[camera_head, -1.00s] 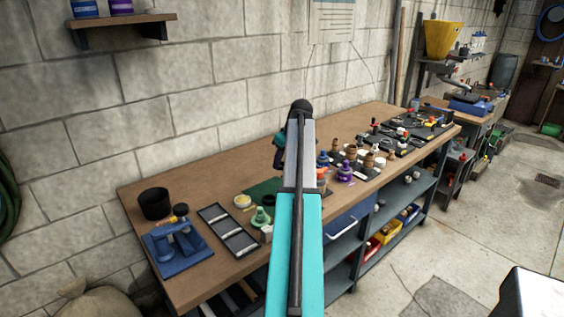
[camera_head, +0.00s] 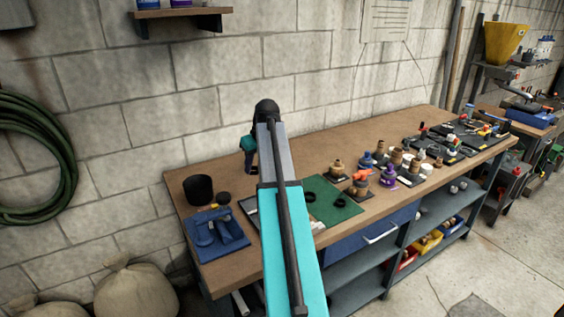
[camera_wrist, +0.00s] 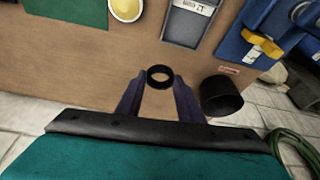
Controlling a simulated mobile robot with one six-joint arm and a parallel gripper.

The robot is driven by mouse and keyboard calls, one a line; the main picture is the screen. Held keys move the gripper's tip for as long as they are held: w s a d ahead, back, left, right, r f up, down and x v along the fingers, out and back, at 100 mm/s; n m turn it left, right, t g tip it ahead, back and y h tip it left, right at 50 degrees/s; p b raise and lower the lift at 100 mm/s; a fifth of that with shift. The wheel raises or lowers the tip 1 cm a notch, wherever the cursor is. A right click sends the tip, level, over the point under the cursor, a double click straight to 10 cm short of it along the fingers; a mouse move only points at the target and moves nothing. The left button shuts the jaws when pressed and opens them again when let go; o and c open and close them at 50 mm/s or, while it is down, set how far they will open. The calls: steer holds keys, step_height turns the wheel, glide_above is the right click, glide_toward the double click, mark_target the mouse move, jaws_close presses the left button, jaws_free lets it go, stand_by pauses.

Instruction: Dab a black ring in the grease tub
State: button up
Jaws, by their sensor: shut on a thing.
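My gripper (camera_wrist: 160,84) is shut on a black ring (camera_wrist: 160,76), held between the fingertips above the brown bench top. In the head view my wrist is over the back left of the bench, and the arm covers part of the scene. The grease tub (camera_wrist: 127,8), a round white tub with pale yellow contents, shows at the top edge of the wrist view, apart from the ring and beside the green mat (camera_wrist: 75,10). In the head view the tub is hidden behind my arm. More black rings (camera_head: 310,197) lie on the green mat.
A black cup (camera_wrist: 222,95) stands close to the right of my fingers in the wrist view; it also shows in the head view (camera_head: 198,188). A blue press-like tool (camera_head: 215,232) and a grey tray (camera_wrist: 188,22) are nearby. Fittings (camera_head: 388,175) crowd the right.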

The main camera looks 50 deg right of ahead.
steer(key=w+a+n, duration=0.1)
steer(key=w+a, duration=0.3)
steer(key=a, duration=0.9)
steer(key=w+a, duration=0.3)
steer(key=a, duration=1)
steer(key=s+a+r+n, duration=0.1)
steer(key=a, duration=2)
steer(key=shift+s+a+y, duration=0.2)
steer(key=shift+a+y, duration=0.05)
steer(key=shift+y, duration=0.15)
steer(key=shift+s, duration=0.1)
